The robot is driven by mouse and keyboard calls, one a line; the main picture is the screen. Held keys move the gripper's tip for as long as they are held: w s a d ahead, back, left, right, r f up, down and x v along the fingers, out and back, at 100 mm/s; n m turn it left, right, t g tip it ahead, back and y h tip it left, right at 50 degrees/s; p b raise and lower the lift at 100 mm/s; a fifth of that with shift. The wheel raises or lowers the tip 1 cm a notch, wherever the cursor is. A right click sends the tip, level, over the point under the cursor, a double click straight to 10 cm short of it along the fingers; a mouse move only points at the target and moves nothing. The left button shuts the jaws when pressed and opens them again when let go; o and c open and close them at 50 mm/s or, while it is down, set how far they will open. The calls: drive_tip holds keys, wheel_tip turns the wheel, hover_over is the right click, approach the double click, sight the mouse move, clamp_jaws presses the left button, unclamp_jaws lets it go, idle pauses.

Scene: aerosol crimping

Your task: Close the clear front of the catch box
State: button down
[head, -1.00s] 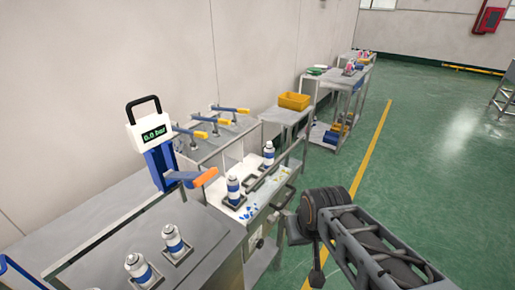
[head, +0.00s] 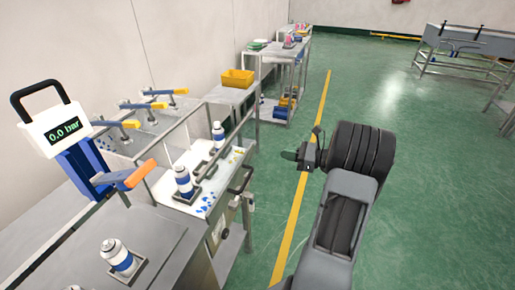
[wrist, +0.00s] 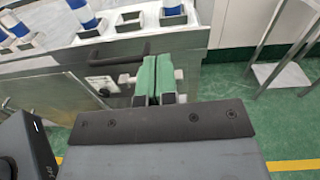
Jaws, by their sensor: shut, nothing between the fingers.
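The catch box (head: 205,201) stands on the bench at left centre in the head view, with a white floor marked by blue and yellow specks. Two blue-and-white cans (head: 184,181) stand in it in dark square holders. Its clear front is hard to make out; I cannot tell its angle. A dark bar handle (head: 241,179) juts from the bench's front side, and a handle also shows in the wrist view (wrist: 112,50). My gripper (head: 290,155) is to the right of the bench, over the floor. Its green fingers (wrist: 155,76) are shut and empty, apart from the handle in the head view.
A gauge reading 0.0 bar (head: 63,127) stands at left with an orange-ended lever. Another can (head: 117,255) stands on the near bench top. Yellow-handled levers line the wall side. A yellow bin (head: 238,78) is farther back. Green floor is open at right.

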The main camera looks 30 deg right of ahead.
drive_tip(key=p, duration=0.1)
approach(247, 143)
drive_tip(key=shift+m+t, duration=0.3)
drive_tip(key=shift+t, duration=0.1)
drive_tip(key=x, duration=0.7)
drive_tip(key=shift+a, duration=0.45)
